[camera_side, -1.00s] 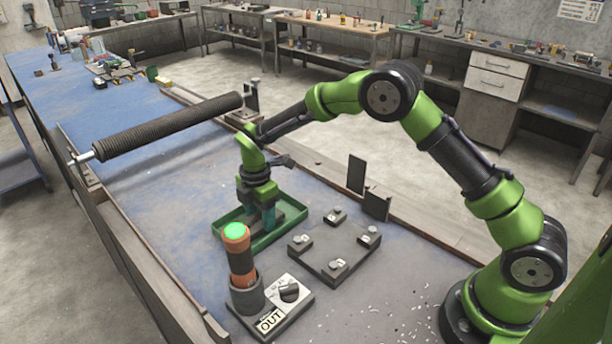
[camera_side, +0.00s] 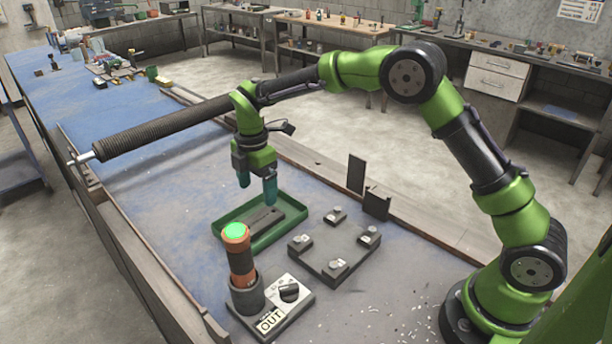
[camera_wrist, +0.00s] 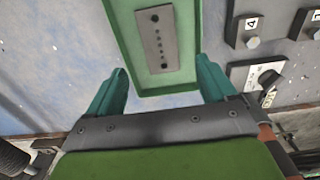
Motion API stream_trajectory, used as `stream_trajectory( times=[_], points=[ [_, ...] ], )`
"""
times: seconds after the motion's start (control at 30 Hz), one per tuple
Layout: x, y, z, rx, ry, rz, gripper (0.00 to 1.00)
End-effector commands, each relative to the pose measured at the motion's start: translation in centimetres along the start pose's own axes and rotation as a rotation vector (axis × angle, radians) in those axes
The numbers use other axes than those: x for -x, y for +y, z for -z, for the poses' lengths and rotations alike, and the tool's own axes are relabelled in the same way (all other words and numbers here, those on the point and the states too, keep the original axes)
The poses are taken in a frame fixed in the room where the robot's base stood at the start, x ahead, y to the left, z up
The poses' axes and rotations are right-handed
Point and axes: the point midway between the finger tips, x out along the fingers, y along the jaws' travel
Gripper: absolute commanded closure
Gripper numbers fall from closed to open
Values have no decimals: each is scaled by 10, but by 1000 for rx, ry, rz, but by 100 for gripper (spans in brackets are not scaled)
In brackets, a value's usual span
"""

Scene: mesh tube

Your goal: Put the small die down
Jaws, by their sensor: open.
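The small die, a flat grey bar with a row of small holes (camera_side: 262,219), lies in the shallow green tray (camera_side: 292,224) on the blue bench. In the wrist view the die (camera_wrist: 156,40) lies flat on the floor of the tray (camera_wrist: 190,78). My gripper (camera_side: 257,188) is above the tray, clear of the die, with its two teal fingers apart and nothing between them. The open fingers of my gripper (camera_wrist: 165,82) also show in the wrist view, at either side of the tray's near end.
A dark plate with several small numbered blocks (camera_side: 333,262) is right of the tray. In front stand an orange cylinder with a green lit top (camera_side: 240,255) and a dial box marked OUT (camera_side: 290,292). A long ribbed roller (camera_side: 160,133) spans the bench behind my gripper.

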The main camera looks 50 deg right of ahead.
Motion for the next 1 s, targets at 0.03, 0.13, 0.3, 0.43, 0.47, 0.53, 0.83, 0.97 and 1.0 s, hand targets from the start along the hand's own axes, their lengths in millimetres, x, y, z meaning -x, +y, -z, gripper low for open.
stream_trajectory(
  times=[0.03, 0.13, 0.3, 0.43, 0.47, 0.53, 0.83, 0.97, 1.0],
  points=[
    [10, 0, 0, 0, 1, -3, 15],
    [24, 0, 0, 0, 0, -2, 15],
    [40, -2, -1, -17, 3, -7, 15],
    [68, -17, -8, -143, 23, -47, 15],
    [77, -23, -11, -191, 33, -63, 15],
    [101, -42, -18, -333, 63, -104, 15],
    [168, -152, -48, -1038, 291, -248, 15],
    [173, -201, -58, -1341, 430, -276, 15],
    [172, -215, -60, -1426, 474, -279, 15]
  ],
)
